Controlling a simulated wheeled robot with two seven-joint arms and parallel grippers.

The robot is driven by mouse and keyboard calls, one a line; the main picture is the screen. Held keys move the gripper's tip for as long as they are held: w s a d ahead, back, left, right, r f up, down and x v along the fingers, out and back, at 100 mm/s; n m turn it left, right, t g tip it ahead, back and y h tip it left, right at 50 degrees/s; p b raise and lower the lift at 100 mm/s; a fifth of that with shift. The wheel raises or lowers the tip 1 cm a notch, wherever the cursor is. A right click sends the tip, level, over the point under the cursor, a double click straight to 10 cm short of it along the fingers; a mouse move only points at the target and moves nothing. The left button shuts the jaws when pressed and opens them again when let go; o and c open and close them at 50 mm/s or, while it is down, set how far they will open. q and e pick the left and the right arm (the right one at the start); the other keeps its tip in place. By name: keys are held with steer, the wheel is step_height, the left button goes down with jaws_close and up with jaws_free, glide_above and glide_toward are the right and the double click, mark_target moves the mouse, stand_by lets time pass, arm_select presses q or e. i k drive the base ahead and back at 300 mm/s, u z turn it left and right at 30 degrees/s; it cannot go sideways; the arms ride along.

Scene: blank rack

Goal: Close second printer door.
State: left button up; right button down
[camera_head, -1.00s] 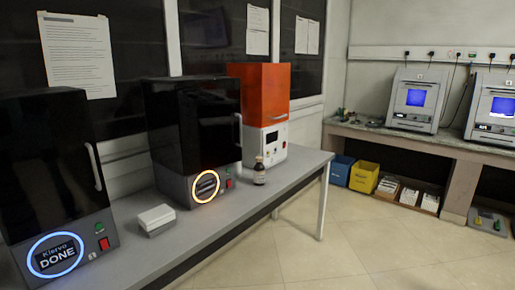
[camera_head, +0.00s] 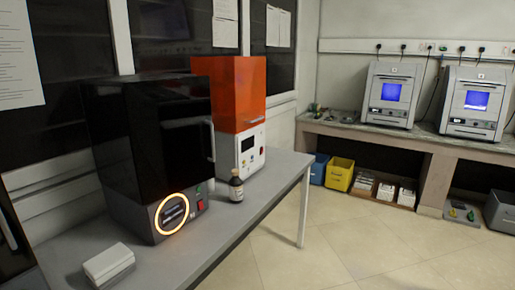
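A black printer (camera_head: 150,140) with a grey base and a glowing orange ring (camera_head: 172,214) stands on the grey bench. Its dark door with a light vertical handle (camera_head: 209,142) looks shut or nearly shut; I cannot tell if a gap is left. Another black printer (camera_head: 12,235) shows only as a sliver at the left edge, with its handle (camera_head: 7,230). An orange-and-white machine (camera_head: 236,95) stands behind the ringed printer. Neither of my grippers is in view.
The bench (camera_head: 222,232) holds a white box (camera_head: 108,264) and a brown bottle (camera_head: 236,186). Two grey machines with blue screens (camera_head: 391,93) stand on a far counter (camera_head: 400,138). Blue and yellow bins (camera_head: 340,174) sit below. The tiled floor (camera_head: 340,240) right of the bench is clear.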

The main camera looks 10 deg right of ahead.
mark_target(174, 147)
steer(key=u, duration=0.05)
steer(key=i, duration=0.95)
steer(key=u, duration=0.45)
